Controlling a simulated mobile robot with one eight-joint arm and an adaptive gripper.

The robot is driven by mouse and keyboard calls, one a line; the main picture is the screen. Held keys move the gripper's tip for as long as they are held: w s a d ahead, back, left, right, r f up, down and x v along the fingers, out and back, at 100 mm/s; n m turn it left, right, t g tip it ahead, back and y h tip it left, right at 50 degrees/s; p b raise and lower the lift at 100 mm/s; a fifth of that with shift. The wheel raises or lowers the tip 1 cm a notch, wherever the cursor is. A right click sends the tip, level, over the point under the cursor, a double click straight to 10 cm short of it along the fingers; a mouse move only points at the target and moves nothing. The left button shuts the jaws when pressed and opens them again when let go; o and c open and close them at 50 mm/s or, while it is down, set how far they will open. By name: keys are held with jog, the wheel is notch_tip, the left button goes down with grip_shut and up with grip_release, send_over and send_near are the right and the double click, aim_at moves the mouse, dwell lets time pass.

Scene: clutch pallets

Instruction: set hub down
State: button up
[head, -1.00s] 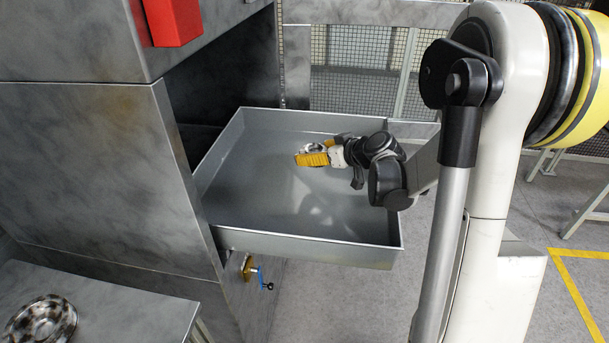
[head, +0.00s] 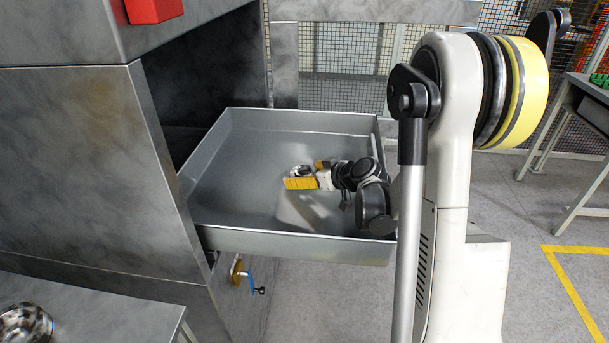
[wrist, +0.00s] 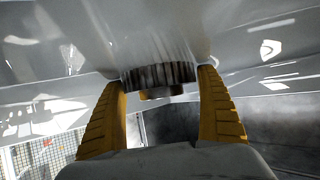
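The hub is a dark, ribbed metal disc with a short stub. In the wrist view the hub (wrist: 160,76) sits between the two yellow fingers of my gripper (wrist: 162,80), which touch its sides. In the head view the hub (head: 299,170) is a small grey ring at my gripper (head: 300,178). Both are inside the outline of a large shallow grey metal tray (head: 300,243), over its middle. Whether the hub touches the tray floor cannot be told.
The tray juts from an open bay in a grey metal cabinet (head: 90,165). A brass valve with a blue handle (head: 250,277) is below. A metal bowl (head: 25,325) stands on a grey table (head: 100,300) at lower left. The tray floor around the hub is bare.

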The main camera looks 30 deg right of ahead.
jog(key=shift+o, duration=0.6)
jog(key=shift+r, duration=0.2)
jog(key=p+v, duration=0.4)
jog(key=v, duration=0.7)
jog(key=shift+s+r, duration=0.2)
jog(key=shift+s, duration=0.1)
jog(key=s+a+r+m+g, duration=0.1)
jog(key=s+a+r+g, duration=0.2)
jog(key=a, duration=0.4)
jog(key=s+a+r+g, duration=0.1)
jog(key=s+a+r, duration=0.1)
jog(key=s+a, duration=0.4)
jog(key=s+a+r+m+h, duration=0.1)
jog(key=s+a, duration=0.4)
jog(key=s, duration=0.5)
jog(key=shift+r+m+g+h, duration=0.4)
jog(key=shift+r+h, duration=0.2)
jog(key=shift+h, duration=0.4)
jog(key=shift+w, duration=0.1)
jog(key=shift+c, duration=0.3)
